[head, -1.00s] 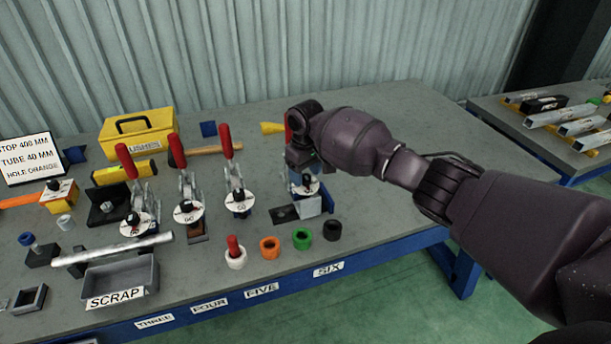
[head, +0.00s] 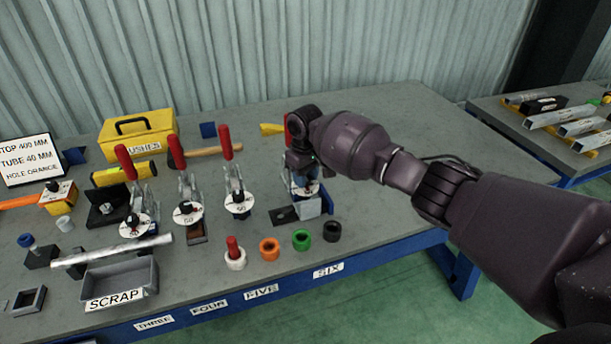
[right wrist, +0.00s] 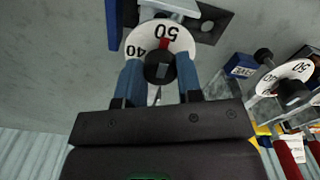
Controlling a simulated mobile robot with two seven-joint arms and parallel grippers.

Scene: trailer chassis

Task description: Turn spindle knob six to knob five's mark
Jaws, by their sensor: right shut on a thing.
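Spindle knob six is black and sits on a white dial (right wrist: 181,40) marked 40 and 50 in the right wrist view. My right gripper (right wrist: 159,70) has its blue fingers on both sides of knob six (right wrist: 160,67), shut on it. A red mark on the dial shows between 40 and 50, nearer 50. In the head view my right gripper (head: 304,176) comes down over the dial of six (head: 307,188) and hides most of the knob. Knob five (head: 237,198) is black on its own white dial, left of six; it also shows in the right wrist view (right wrist: 292,91), its mark unclear. My left gripper is out of view.
Red-handled clamps (head: 225,143) stand behind the dials to the left. White, orange (head: 269,249), green and black rings lie in front. A scrap tray (head: 122,284) is at the front left. The bench's right side is clear.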

